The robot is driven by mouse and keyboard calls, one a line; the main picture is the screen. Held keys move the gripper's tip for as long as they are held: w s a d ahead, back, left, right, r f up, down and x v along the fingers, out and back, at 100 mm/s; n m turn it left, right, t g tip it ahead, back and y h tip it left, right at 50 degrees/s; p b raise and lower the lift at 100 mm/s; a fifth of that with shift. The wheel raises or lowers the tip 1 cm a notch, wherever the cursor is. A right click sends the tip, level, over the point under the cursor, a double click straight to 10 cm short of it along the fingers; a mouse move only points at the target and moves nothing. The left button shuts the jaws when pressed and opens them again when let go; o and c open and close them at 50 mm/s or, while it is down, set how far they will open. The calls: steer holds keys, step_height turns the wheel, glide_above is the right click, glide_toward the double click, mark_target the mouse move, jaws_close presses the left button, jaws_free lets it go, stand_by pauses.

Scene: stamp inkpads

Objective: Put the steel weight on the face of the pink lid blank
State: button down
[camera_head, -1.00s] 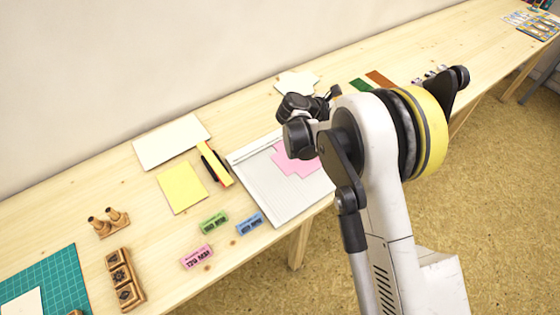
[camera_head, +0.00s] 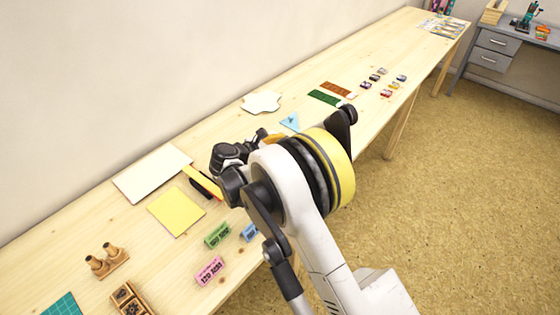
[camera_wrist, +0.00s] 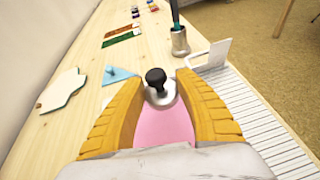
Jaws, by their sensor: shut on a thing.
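The steel weight (camera_wrist: 161,97), a round silvery piece with a black knob, is between the yellow fingertips of my gripper (camera_wrist: 160,93) in the wrist view. My gripper is shut on it. The pink lid blank (camera_wrist: 163,127) shows between the fingers, below and on the near side of the weight. I cannot tell whether the weight touches it. In the head view my arm hides the weight and the pink blank; only an orange bit of my gripper (camera_head: 272,139) shows.
A white ribbed board (camera_wrist: 262,120) lies at the right of my gripper. A metal cup (camera_wrist: 180,42) with a pen stands beyond. A blue triangle (camera_wrist: 116,75) and a cream card shape (camera_wrist: 62,88) lie at the left. A yellow sheet (camera_head: 176,212) lies on the table (camera_head: 60,235).

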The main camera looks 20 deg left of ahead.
steer(key=shift+s+a+f, duration=0.3)
steer(key=shift+a+f, duration=0.3)
steer(key=shift+a, duration=0.25)
steer(key=shift+f+b, duration=0.2)
steer(key=shift+b, duration=0.1)
step_height(320, 180, down, 4)
steer(key=shift+a+r+b, duration=0.1)
steer(key=shift+r+b, duration=0.05)
steer(key=shift+b, duration=0.85)
steer(key=shift+r, duration=0.1)
steer(key=shift+s, duration=0.1)
steer(key=c, duration=0.9)
jaws_free()
